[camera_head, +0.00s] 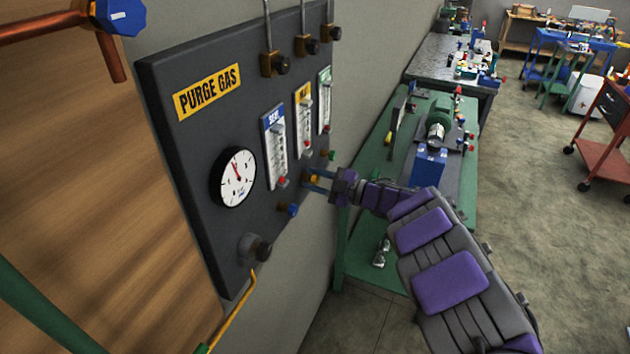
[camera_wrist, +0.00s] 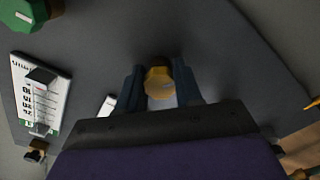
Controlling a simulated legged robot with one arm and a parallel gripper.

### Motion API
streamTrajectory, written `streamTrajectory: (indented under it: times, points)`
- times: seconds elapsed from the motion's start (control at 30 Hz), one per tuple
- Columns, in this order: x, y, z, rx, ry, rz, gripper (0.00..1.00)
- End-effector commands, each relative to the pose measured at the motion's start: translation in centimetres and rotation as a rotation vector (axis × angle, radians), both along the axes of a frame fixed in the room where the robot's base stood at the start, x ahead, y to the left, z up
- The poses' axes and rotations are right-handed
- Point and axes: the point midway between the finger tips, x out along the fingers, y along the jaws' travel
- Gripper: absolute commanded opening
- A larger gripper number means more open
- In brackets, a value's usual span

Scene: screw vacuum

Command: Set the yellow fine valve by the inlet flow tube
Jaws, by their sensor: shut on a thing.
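The yellow fine valve (camera_head: 315,179) is a small knob low on the dark purge gas panel (camera_head: 185,150), below the middle flow tube with the yellow label (camera_head: 304,120). My gripper (camera_head: 319,181) reaches in from the right and is shut on the yellow valve, one finger on each side. In the wrist view the yellow valve (camera_wrist: 160,84) sits between the two dark blue fingers of my gripper (camera_wrist: 160,88). Part of the knob is hidden by the fingers in the head view.
A blue valve (camera_head: 290,209) is to the lower left and a green valve (camera_head: 331,154) to the upper right, close to my gripper. It shows large in the wrist view (camera_wrist: 20,12). A round gauge (camera_head: 234,177) is at left. A green bench (camera_head: 352,245) stands behind my arm.

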Motion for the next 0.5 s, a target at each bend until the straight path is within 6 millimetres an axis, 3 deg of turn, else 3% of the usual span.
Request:
streamTrajectory:
  times: [0.03,0.07,0.1,0.3,0.5]
  points:
    - [-0.04,-0.02,-0.2,-0.002,0.003,0.0,0.04]
    - [-0.04,-0.01,-0.18,-0.003,0.003,0.001,0.36]
    - [-0.04,-0.01,-0.19,-0.003,0.003,0.001,0.4]
    - [-0.09,0.0,-0.1,-0.002,0.002,0.001,0.59]
    - [-0.1,0.0,-0.06,-0.002,0.002,0.001,0.6]
